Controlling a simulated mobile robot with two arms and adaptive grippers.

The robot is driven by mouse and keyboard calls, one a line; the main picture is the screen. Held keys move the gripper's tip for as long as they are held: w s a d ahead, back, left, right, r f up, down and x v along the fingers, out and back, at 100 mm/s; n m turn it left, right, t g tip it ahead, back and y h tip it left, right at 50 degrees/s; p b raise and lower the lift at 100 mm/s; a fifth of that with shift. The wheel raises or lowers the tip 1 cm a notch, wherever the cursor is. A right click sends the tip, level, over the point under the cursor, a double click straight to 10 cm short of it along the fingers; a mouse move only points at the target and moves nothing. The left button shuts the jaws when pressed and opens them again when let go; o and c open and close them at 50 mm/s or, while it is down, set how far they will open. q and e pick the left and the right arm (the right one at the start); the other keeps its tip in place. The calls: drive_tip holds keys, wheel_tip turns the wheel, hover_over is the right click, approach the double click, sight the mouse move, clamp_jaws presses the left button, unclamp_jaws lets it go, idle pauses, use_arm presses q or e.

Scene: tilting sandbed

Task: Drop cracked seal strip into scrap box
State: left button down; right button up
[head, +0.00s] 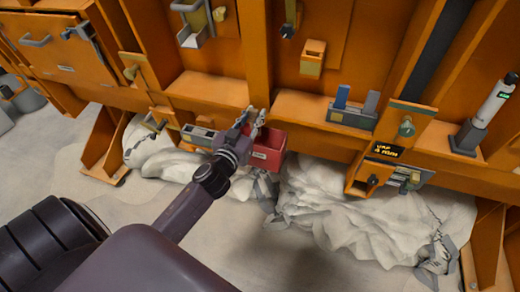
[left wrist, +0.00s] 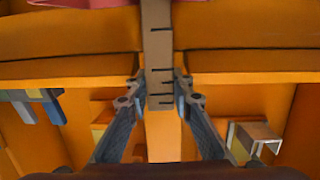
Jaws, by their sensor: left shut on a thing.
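The cracked seal strip (left wrist: 159,45) is a grey-beige bar with dark cross cracks. In the left wrist view it stands between the fingertips of my left gripper (left wrist: 159,90), which is shut on it, and it runs up to the top edge. In the head view my left gripper (head: 256,118) is at the upper left edge of a red box (head: 268,155) with a pale label, apparently the scrap box. I cannot make out the strip there. A red edge (left wrist: 85,3) shows at the top of the left wrist view. My right gripper is not in view.
An orange frame with ledges (head: 310,108) runs behind the box. A grey holder (head: 352,117) with blue and grey pieces and a white cylinder device (head: 492,105) stand on it to the right. Crumpled pale sheeting (head: 335,205) lies below. Open floor is in front.

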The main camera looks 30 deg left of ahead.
use_arm(q)
drive_tip(key=c, duration=1.6)
unclamp_jaws()
drive_tip(key=s, duration=0.4)
drive_tip(key=s+d, duration=0.1)
drive_tip(key=s, duration=0.3)
drive_tip(key=s+d, duration=0.1)
drive_tip(key=s, duration=0.2)
drive_tip(key=shift+s+d, duration=0.1)
drive_tip(key=shift+s, duration=0.3)
